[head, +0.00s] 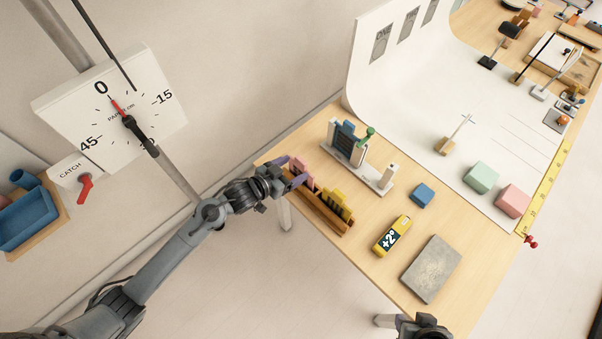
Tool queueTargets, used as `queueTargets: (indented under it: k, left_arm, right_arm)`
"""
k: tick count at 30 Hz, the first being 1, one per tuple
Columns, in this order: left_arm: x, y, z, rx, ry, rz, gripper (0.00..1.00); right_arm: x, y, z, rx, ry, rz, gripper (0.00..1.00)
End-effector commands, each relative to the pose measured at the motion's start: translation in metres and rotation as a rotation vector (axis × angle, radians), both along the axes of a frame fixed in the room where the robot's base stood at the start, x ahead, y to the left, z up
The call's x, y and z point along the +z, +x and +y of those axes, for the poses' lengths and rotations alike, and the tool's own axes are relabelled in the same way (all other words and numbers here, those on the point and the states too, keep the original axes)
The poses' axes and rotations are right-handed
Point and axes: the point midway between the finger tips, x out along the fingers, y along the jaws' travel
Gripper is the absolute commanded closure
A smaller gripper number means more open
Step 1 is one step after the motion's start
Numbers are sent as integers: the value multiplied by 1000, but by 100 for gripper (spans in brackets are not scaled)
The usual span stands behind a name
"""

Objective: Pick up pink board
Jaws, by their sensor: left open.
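A pink board (302,167) stands upright in the left end of a low brown wooden rack (320,212) near the table's left edge. Yellow boards (338,203) stand in the same rack further right. My left gripper (292,173) is open at the pink board, with its purplish fingertips close around or beside it; whether they touch it I cannot tell. The gripper hides part of the board and of the rack's left end. Part of my right arm shows at the bottom edge; its gripper is not visible.
A blue block (422,195), a yellow "+2°" block (391,236) and a grey slab (431,269) lie to the right. Green (481,177) and pink (513,202) cubes stand on the white sweep.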

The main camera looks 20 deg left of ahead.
Motion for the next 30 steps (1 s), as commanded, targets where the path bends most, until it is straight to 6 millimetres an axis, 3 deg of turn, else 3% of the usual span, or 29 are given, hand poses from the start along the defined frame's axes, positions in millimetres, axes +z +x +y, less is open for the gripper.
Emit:
queueTargets:
  k: [12, 21, 30]
  left_arm:
    - [-17, 40, -15, 0, -1, -1, 23]
    - [-18, 42, -16, 0, 0, 0, 23]
    - [-18, 42, -15, 0, 0, 0, 69]
  right_arm:
    - [0, 1, 2, -5, 8, -1, 57]
    - [0, 1, 3, -6, 11, 0, 57]
    - [0, 1, 2, -5, 9, 0, 57]
